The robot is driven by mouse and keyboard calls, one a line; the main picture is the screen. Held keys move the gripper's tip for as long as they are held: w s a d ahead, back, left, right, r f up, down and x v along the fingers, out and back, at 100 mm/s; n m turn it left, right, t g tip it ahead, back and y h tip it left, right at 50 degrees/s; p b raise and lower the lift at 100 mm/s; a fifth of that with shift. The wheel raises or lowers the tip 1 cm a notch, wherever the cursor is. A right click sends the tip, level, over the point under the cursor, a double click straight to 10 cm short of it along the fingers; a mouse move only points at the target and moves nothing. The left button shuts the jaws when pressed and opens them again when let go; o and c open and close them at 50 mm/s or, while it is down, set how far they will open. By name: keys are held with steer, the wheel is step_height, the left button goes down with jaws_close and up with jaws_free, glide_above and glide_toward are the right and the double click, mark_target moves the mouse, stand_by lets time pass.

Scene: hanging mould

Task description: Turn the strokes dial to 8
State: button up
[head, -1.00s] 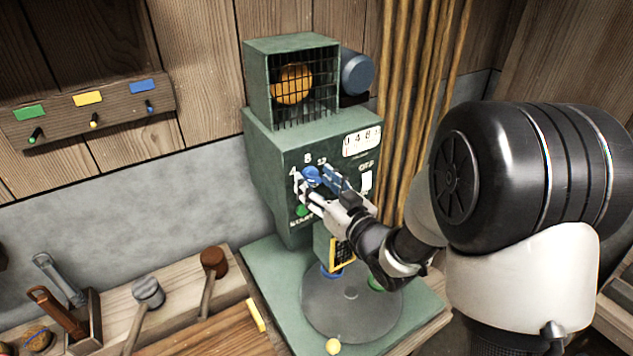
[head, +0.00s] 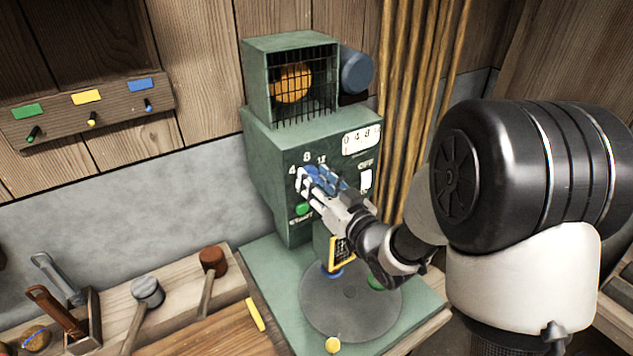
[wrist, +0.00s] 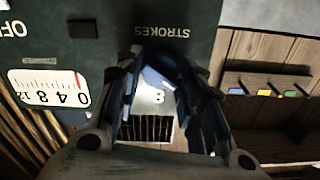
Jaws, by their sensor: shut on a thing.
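The green machine (head: 275,185) stands on a green base with numbers 4, 8 and 12 on its front panel. The blue strokes dial (head: 316,172) sits just below these numbers, mostly hidden by my gripper (head: 312,181). In the wrist view, my gripper (wrist: 165,90) has its fingers on both sides of the blue dial (wrist: 158,76), shut on it. The 8 (wrist: 160,97) shows upside down between the fingers, beside the dial. Where the dial's pointer stands, I cannot tell for sure.
A green start button (head: 303,209) is just below the dial. An off switch (head: 366,179) and a white scale (head: 361,139) are to its right. A round plate (head: 325,305) lies below. Mallets (head: 148,292) lie at the left, and rods (head: 410,100) stand behind.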

steer(key=m, duration=1)
steer(key=shift+r, duration=0.1)
steer(key=shift+m+p, duration=0.3)
steer(key=shift+m, duration=0.1)
steer(key=o, duration=1.1)
steer(key=shift+c, duration=0.2)
steer(key=v, duration=0.7)
steer(key=shift+s+d, duration=0.2)
